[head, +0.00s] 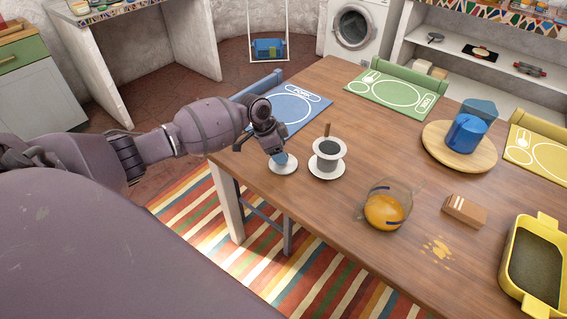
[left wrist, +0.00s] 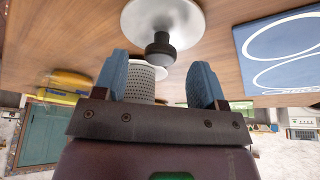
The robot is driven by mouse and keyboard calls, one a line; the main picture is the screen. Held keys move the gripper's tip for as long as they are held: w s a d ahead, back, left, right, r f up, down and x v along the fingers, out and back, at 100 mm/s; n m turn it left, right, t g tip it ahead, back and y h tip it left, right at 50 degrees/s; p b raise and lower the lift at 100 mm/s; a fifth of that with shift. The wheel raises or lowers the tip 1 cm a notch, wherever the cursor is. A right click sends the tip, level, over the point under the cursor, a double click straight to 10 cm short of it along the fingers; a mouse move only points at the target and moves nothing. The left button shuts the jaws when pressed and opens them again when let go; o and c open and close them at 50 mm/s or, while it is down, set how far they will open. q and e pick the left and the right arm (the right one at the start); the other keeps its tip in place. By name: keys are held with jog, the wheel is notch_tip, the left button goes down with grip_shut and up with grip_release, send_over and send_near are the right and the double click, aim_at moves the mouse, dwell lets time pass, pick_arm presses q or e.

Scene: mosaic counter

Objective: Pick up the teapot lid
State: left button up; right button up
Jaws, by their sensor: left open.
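The teapot lid is a white disc with a dark round knob. In the head view it lies flat near the table's left edge (head: 287,169), its knob hidden by my gripper. The left wrist view shows disc (left wrist: 190,15) and knob together. My left gripper (head: 279,157) is just above the lid. In the left wrist view its two blue fingers (left wrist: 161,62) are apart and empty, with the knob just beyond and between their tips. My right gripper is not in view.
Right of the lid, a white cup with dark contents (head: 329,163) stands on a white plate, close to my gripper; a perforated cylinder (left wrist: 140,84) shows behind the fingers. A glass teapot (head: 385,209), box (head: 464,210) and yellow dish (head: 548,230) are farther right. A blue placemat (head: 297,117) lies behind.

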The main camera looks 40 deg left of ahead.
pick_arm(q)
jog(key=x, duration=0.3)
jog(key=c, duration=1)
jog(key=shift+r, duration=0.1)
jog(key=shift+c, duration=0.2)
jog(key=shift+r, duration=0.1)
